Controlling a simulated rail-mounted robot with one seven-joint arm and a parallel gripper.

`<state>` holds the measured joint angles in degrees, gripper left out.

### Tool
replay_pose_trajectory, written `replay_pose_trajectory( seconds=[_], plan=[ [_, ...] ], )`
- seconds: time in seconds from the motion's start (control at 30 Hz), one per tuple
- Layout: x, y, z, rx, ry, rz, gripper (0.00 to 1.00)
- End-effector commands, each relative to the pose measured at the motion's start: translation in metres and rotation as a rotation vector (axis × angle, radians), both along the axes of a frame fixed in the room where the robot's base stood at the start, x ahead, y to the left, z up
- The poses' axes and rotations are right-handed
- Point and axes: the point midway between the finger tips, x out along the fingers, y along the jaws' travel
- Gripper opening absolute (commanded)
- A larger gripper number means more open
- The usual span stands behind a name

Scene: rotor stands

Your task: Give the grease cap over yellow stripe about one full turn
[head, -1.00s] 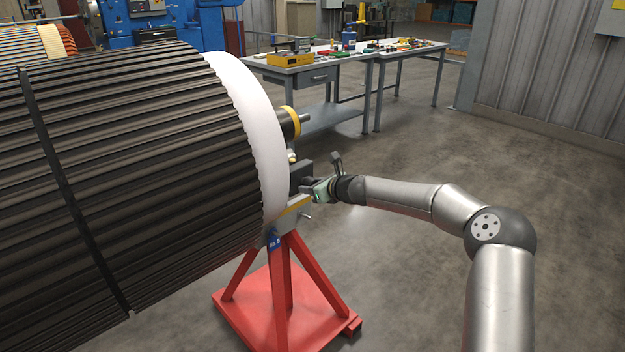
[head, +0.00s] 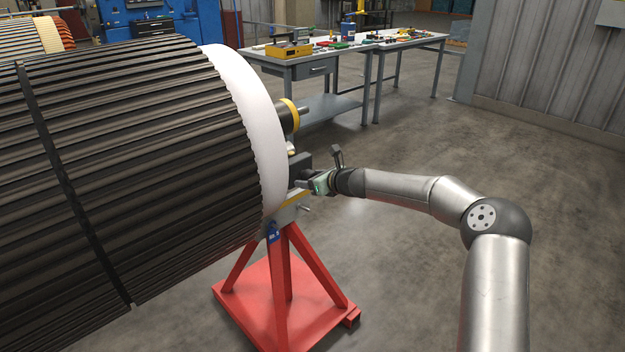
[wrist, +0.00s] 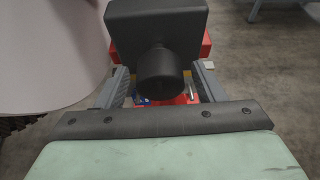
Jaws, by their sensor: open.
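A dark round cap (wrist: 160,78) juts toward me from a black block (wrist: 157,24) in the wrist view. The block (head: 300,162) also shows in the head view, above a yellow stripe (head: 291,200) on the top of the red stand. My gripper (head: 300,184) is open at the block, level with its lower part. In the wrist view its two fingers (wrist: 163,86) stand on either side of the cap, with the cap between them. I cannot tell whether either finger touches it. The cap is hidden in the head view.
A large ribbed rotor (head: 140,150) with a white end band fills the left. A yellow-ringed shaft end (head: 290,115) sticks out above the block. The red stand (head: 285,295) is below. A cluttered workbench (head: 340,50) is behind; the floor at right is clear.

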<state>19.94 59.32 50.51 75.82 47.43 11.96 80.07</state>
Motion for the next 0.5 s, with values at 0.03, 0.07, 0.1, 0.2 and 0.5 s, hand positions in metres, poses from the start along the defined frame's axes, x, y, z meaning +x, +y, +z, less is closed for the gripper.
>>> replay_pose_trajectory(
  seconds=[0.03, 0.07, 0.1, 0.2, 0.5],
  plan=[
    [0.000, -0.001, 0.001, 0.000, 0.000, -0.001, 0.63],
    [-0.001, -0.002, 0.001, 0.000, -0.001, -0.001, 0.63],
    [-0.002, -0.003, 0.002, 0.000, -0.001, -0.001, 0.63],
    [-0.008, -0.012, 0.006, 0.000, -0.002, -0.003, 0.63],
    [-0.051, -0.060, 0.032, -0.002, -0.001, -0.005, 0.63]
  ],
)
